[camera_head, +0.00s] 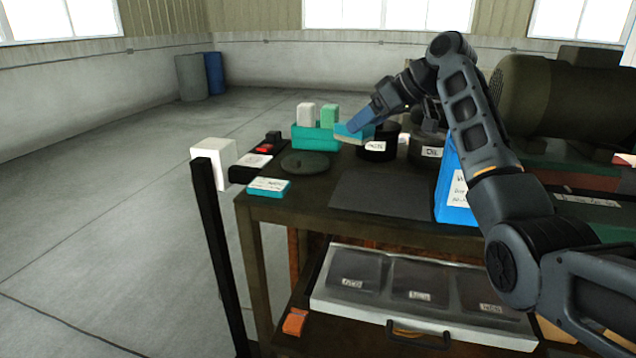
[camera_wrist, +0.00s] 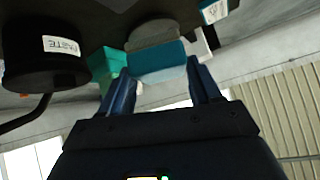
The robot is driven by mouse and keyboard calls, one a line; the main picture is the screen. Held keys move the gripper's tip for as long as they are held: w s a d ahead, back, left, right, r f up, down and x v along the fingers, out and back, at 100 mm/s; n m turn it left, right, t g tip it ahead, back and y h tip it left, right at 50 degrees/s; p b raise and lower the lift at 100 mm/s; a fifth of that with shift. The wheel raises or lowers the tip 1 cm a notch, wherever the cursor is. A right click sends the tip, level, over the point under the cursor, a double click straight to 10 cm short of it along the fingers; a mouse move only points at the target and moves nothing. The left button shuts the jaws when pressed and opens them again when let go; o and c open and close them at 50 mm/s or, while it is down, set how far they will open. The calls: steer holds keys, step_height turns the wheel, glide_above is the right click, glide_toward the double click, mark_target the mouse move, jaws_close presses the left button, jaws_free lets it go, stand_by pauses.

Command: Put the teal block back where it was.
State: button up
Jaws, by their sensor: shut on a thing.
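My gripper (camera_head: 351,128) has blue fingers and is shut on the teal block (camera_head: 353,137), which has a pale lower layer. It holds the block above the table, just right of an open teal tray (camera_head: 313,141). In the wrist view the teal block (camera_wrist: 157,63) sits between the fingertips (camera_wrist: 163,82). A white block (camera_head: 306,114) and a green block (camera_head: 329,116) stand upright in the tray. The tray's right part is partly hidden behind the held block. I cannot tell whether the block touches the tray.
A black pot (camera_head: 376,149) labelled PASTE stands close right of the gripper, with an OIL pot (camera_head: 431,152) beyond. A round dark disc (camera_head: 305,163), a teal-and-white labelled box (camera_head: 269,187) and a black box (camera_head: 249,170) lie nearby. A dark mat (camera_head: 382,195) is bare. A blue bin (camera_head: 455,190) stands right.

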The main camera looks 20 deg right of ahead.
steer(key=a+f, duration=0.2)
steer(key=a, duration=0.1)
steer(key=s+a+f+p, duration=0.1)
steer(key=a+f, duration=0.1)
steer(key=a, duration=0.2)
steer(key=a+f, duration=0.2)
steer(key=a, duration=0.1)
steer(key=shift+s+a+f+p, duration=0.25)
steer(key=shift+s+a+p, duration=0.1)
steer(key=shift+a+p, duration=0.05)
steer(key=shift+a+f, duration=0.1)
steer(key=shift+f, duration=2)
steer(key=o, duration=1.4)
steer(key=shift+s+r, duration=0.1)
steer(key=v, duration=1.2)
